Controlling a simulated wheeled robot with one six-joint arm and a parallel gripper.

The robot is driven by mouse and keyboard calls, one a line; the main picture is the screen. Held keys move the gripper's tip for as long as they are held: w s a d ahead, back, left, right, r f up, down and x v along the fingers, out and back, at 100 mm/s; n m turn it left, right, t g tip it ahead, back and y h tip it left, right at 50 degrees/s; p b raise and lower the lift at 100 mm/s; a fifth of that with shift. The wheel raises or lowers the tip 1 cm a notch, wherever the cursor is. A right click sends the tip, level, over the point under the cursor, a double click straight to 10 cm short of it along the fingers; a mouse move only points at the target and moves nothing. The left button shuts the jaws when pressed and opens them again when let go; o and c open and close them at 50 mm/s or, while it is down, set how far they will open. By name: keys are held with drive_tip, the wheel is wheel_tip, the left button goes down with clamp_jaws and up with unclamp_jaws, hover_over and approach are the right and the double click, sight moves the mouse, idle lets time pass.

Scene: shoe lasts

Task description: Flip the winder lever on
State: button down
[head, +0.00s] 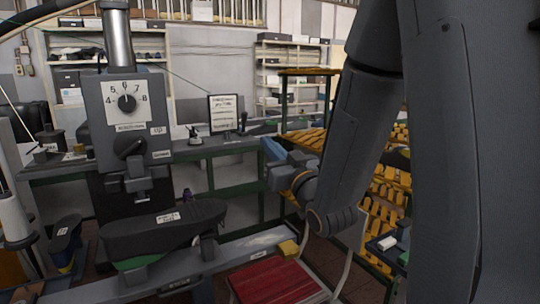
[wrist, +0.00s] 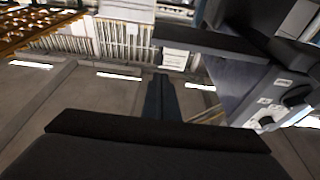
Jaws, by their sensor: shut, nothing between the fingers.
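A grey machine head (head: 128,105) stands at the left in the head view, with a numbered dial (head: 127,102). A dark turning lever (head: 128,148) sits below the dial, between small white labels. I cannot read a label that names the winder lever. Part of what looks like the same machine (wrist: 265,95) shows tilted at the right of the wrist view. My gripper (head: 274,165) is shut and empty, in the air right of the machine and clear of it. Its dark parts cover the lower part of the wrist view.
A dark padded arm (head: 165,228) with a label juts out below the machine head. A thread cone (head: 13,218) stands at the far left. A red seat (head: 275,283) is low in front. A rack of yellow lasts (head: 385,195) stands at the right, partly behind my arm.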

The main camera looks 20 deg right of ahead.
drive_tip(key=shift+w+a+r+b, duration=0.15)
drive_tip(key=shift+w+b, duration=0.35)
drive_tip(key=shift+b, duration=1.1)
drive_tip(key=p, duration=0.4)
approach(246, 118)
drive_tip(key=x, duration=0.5)
drive_tip(key=shift+a, duration=0.1)
drive_tip(key=shift+w+a+r, duration=0.15)
drive_tip(key=shift+w, duration=0.55)
drive_tip(key=shift+p, duration=0.35)
